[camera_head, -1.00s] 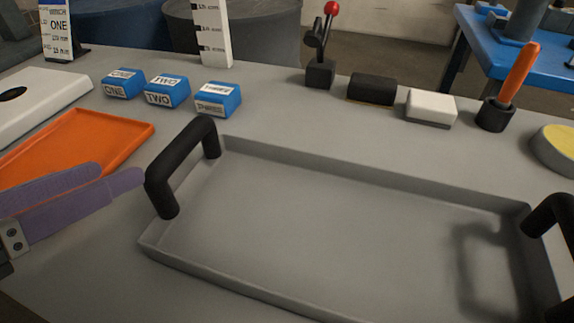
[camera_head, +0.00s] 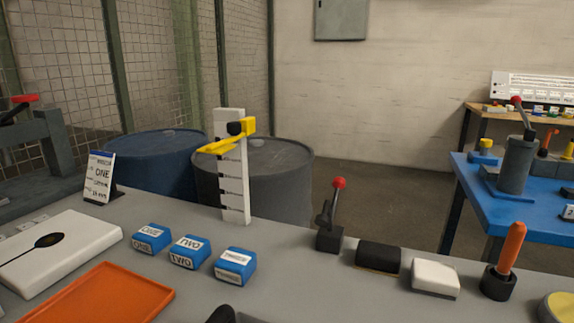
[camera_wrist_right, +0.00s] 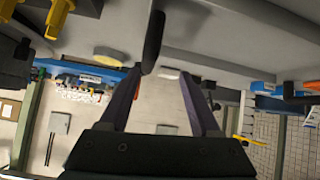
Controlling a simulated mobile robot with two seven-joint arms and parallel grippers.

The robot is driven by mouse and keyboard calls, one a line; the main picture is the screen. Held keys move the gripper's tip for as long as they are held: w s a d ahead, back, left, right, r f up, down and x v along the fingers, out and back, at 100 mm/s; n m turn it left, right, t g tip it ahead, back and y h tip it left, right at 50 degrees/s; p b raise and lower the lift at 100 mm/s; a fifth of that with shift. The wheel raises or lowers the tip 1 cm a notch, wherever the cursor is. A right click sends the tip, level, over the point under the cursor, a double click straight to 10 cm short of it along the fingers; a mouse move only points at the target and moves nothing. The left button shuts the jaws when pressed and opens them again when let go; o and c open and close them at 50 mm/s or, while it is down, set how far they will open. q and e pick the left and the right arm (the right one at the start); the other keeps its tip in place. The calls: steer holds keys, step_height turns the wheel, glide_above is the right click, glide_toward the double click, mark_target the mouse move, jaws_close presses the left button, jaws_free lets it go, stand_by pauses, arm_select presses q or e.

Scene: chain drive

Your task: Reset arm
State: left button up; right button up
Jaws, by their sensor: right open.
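My right gripper (camera_wrist_right: 161,76) shows in the right wrist view, with its two purple fingers spread apart and nothing between them. A black rounded bar (camera_wrist_right: 152,42) hangs into that view near the left fingertip; I cannot tell whether it touches. Neither gripper shows in the head view. There, only a dark tip (camera_head: 222,314) shows at the bottom edge, where the grey tray was.
On the grey table stand an orange tray (camera_head: 110,296), blue blocks ONE (camera_head: 151,238), TWO (camera_head: 189,252) and a third (camera_head: 235,266), a white gauge post (camera_head: 232,180), a red-knobbed lever (camera_head: 332,225) and an orange-handled tool (camera_head: 509,250). Barrels (camera_head: 265,175) stand behind.

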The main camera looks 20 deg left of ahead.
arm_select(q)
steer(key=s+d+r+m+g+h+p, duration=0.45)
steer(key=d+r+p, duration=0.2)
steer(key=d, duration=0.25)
arm_select(e)
steer(key=s+a+r+g, duration=0.1)
steer(key=s+r+g, duration=0.65)
steer(key=r, duration=0.35)
arm_select(q)
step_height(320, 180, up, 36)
steer(key=p, duration=3.7)
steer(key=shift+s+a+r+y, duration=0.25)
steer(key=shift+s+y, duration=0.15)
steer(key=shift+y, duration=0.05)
arm_select(e)
steer(key=w+v, duration=0.2)
steer(key=v, duration=0.9)
steer(key=w+r+v, duration=0.1)
steer(key=w+v, duration=0.2)
steer(key=v, duration=0.9)
steer(key=w+r+v, duration=0.1)
steer(key=w+v, duration=0.2)
steer(key=v, duration=0.9)
steer(key=shift+s+a+n+t, duration=0.2)
steer(key=shift+n+t, duration=0.1)
steer(key=shift+t, duration=0.15)
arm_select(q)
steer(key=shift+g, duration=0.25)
arm_select(e)
steer(key=shift+r, duration=0.1)
